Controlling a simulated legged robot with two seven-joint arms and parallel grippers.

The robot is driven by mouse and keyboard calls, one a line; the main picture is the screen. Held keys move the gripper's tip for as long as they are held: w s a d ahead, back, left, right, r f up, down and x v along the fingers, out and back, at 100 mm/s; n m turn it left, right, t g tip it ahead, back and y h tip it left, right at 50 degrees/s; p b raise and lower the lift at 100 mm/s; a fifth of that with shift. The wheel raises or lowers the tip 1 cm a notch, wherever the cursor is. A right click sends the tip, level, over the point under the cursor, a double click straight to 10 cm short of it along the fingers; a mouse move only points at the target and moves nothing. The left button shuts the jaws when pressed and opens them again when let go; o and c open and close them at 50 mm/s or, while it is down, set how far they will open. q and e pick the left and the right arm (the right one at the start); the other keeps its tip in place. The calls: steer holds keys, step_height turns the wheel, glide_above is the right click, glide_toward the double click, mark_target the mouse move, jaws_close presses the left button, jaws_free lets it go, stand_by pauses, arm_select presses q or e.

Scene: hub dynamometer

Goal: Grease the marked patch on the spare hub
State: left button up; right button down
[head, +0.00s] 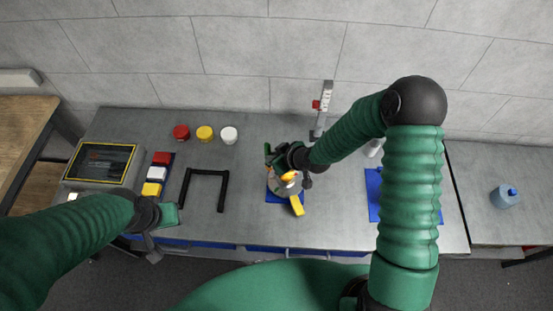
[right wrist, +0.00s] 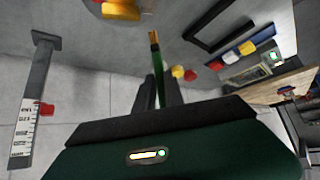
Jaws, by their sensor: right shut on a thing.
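The spare hub appears to be the round grey piece (head: 277,188) on a blue mat (head: 283,198) near the middle of the bench; my right arm partly covers it. An orange-yellow area shows on it, and a yellow piece (head: 297,205) lies at its front edge. In the right wrist view a yellow-orange part (right wrist: 120,9) is cut off by the top edge. My right gripper (right wrist: 161,92) is shut on a thin green-handled brush (right wrist: 157,70) with an orange-brown tip. My left gripper (head: 160,230) is empty above the bench's front left; its jaw opening is unclear.
Red (head: 181,132), yellow (head: 205,133) and white (head: 229,135) round pots stand at the back. A black frame (head: 207,172), coloured blocks (head: 157,174) and a screen console (head: 103,163) are at left. A scale post (head: 325,103) stands behind the hub. Another blue mat (head: 373,195) lies right.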

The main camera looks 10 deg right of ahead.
steer(key=shift+w+r+p, duration=0.25)
steer(key=shift+r+p, duration=0.15)
steer(key=shift+r, duration=0.4)
arm_select(q)
steer(key=shift+d+r, duration=0.25)
steer(key=shift+r, duration=0.4)
arm_select(e)
steer(key=shift+r, duration=0.2)
arm_select(q)
steer(key=shift+s, duration=0.1)
